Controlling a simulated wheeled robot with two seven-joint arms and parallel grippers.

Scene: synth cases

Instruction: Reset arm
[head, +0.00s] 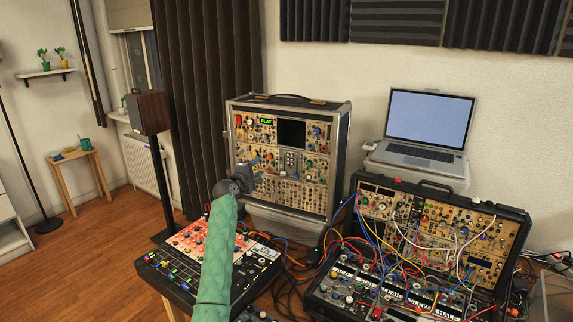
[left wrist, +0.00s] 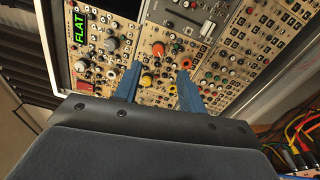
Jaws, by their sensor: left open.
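My left gripper (head: 257,169) is at the end of a green-sleeved arm that reaches up from the bottom of the head view. It is in front of the upright modular synth case (head: 346,160), which has a green "FLAT" display. In the left wrist view the gripper's two blue fingers (left wrist: 158,84) are spread apart with nothing between them. Beyond them is the same case's panel (left wrist: 145,99) with knobs and jacks. I cannot tell how far the fingertips are from the panel. My right gripper is in neither view.
A pad controller with a red panel (head: 190,243) lies under my left arm. An open patched synth case (head: 515,235) stands at the right, with tangled cables around it. A laptop (head: 428,118) sits behind it. A speaker (head: 149,112) stands at the left. Open floor is at far left.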

